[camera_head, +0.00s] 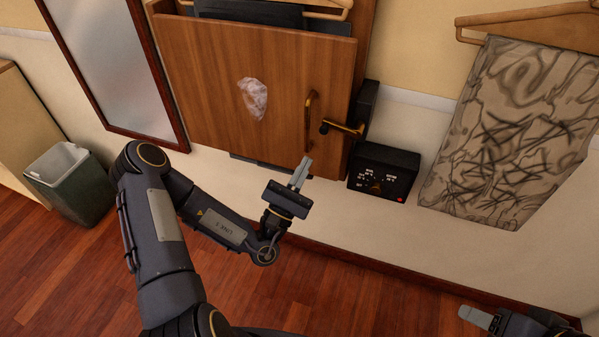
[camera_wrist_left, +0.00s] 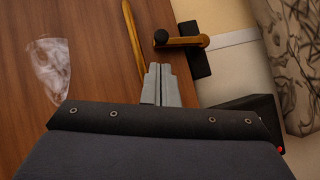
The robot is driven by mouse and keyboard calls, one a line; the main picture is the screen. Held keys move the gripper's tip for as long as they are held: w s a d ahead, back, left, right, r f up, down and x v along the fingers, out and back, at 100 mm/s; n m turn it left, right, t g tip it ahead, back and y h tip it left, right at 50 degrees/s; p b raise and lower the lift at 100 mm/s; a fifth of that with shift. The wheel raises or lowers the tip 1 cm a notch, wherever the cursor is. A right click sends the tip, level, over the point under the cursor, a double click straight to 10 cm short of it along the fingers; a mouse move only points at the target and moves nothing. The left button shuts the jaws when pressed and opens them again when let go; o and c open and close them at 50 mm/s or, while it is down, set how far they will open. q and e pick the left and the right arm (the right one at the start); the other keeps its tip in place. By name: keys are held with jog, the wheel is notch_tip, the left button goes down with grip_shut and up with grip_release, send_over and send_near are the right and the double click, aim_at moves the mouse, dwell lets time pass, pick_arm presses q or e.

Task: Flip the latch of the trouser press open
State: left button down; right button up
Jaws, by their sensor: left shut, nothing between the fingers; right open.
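The trouser press (camera_head: 275,60) is a brown wooden panel on the wall, with a curved wooden handle (camera_head: 311,120) near its right edge. The latch (camera_head: 343,129) is a brass lever with a black knob, on a black mount at the press's right side. In the left wrist view the latch (camera_wrist_left: 183,41) lies beyond my fingertips, up and to the right. My left gripper (camera_head: 303,162) is shut and empty, just below the handle and lower left of the latch, apart from the latch. My right gripper (camera_head: 474,317) is at the bottom right, partly out of frame.
A black control box (camera_head: 384,171) with a red light sits below the latch. Patterned trousers (camera_head: 515,130) hang at the right. A mirror (camera_head: 112,60) and a bin (camera_head: 72,180) are at the left. The floor below is clear.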

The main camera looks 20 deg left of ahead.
aim_at(342, 128)
pick_arm(q)
jog(key=x, duration=0.5)
jog(key=shift+w+d+r+p, duration=0.1)
jog(key=shift+w+r+p, duration=0.15)
jog(key=shift+w+p, duration=0.1)
jog(key=shift+r, duration=0.1)
